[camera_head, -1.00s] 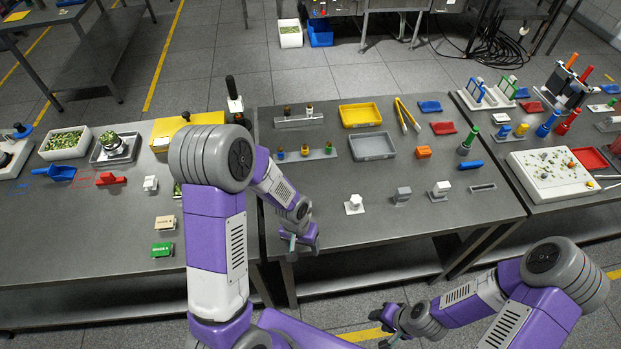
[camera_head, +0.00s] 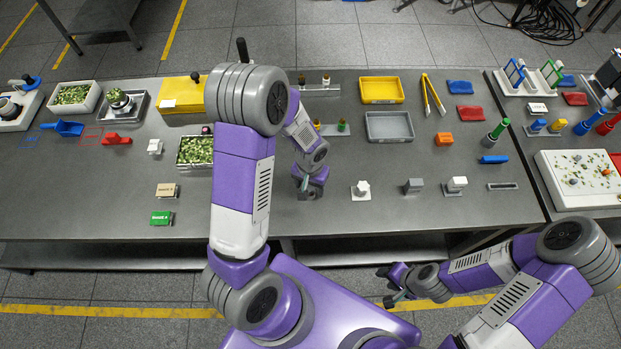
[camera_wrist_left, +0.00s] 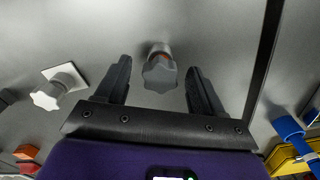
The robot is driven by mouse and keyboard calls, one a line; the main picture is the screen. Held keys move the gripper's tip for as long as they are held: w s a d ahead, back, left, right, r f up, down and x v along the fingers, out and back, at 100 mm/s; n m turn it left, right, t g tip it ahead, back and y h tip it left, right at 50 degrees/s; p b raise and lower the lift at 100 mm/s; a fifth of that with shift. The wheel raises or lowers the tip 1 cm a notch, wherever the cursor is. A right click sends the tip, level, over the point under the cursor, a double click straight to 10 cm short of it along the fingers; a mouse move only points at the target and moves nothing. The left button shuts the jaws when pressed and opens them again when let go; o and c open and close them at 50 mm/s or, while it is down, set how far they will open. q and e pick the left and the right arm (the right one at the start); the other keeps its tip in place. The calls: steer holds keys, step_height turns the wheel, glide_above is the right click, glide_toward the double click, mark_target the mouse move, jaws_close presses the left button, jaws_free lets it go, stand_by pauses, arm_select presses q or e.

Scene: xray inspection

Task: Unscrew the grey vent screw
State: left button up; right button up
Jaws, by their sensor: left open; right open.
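A grey star-shaped vent screw (camera_wrist_left: 159,74) with a copper-brown collar stands on the metal table in the left wrist view. It lies between and a little beyond the two fingers of my left gripper (camera_wrist_left: 160,88), which is open with a gap on both sides. In the head view my left gripper (camera_head: 309,191) is over the table near its front and hides this screw. A white knob on a square white plate (camera_wrist_left: 60,86) stands to the left in the wrist view; it also shows in the head view (camera_head: 361,190). My right gripper (camera_head: 390,286) is open and empty, off the table front.
A grey block (camera_head: 413,186) and another white-topped fitting (camera_head: 456,185) stand further right in the row. A grey tray (camera_head: 389,126) and yellow tray (camera_head: 381,90) lie behind. The table front edge is mostly clear.

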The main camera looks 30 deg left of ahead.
arm_select(q)
steer(key=shift+s+f, duration=0.15)
steer(key=shift+f, duration=0.25)
steer(key=shift+c, duration=0.3)
steer(key=c, duration=1.2)
steer(key=shift+r, duration=0.35)
steer(key=shift+r+p, duration=1.15)
steer(key=shift+r, duration=0.25)
